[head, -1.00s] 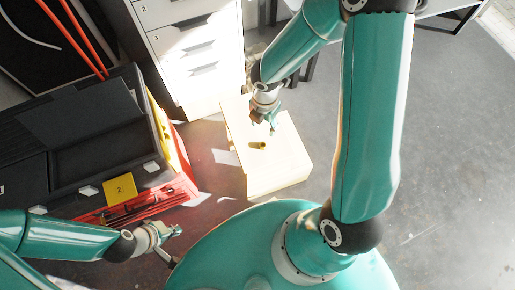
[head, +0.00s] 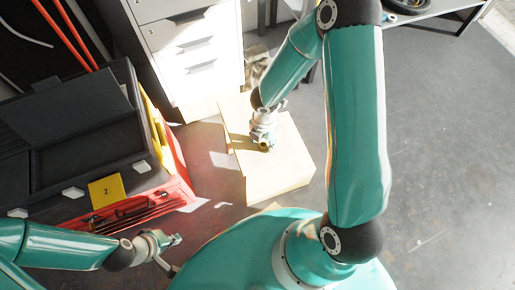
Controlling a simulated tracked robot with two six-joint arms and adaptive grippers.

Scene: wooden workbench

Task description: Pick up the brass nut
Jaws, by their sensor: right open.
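The brass nut (head: 264,147) lies on the pale wooden workbench (head: 275,178), and only a small part of it shows below my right gripper. My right gripper (head: 264,141) is directly over the nut, with its fingers low around or just above it; I cannot tell whether they touch it. The gripper is open, though its fingers are small and partly hidden by its own body. My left gripper (head: 176,240) is at the lower left, away from the workbench, with nothing visible between its fingers.
A red and black tool chest (head: 172,175) with a yellow label (head: 106,190) stands left of the workbench. A white drawer cabinet (head: 200,75) stands behind it. The front part of the workbench top is clear. Grey floor (head: 440,150) lies open to the right.

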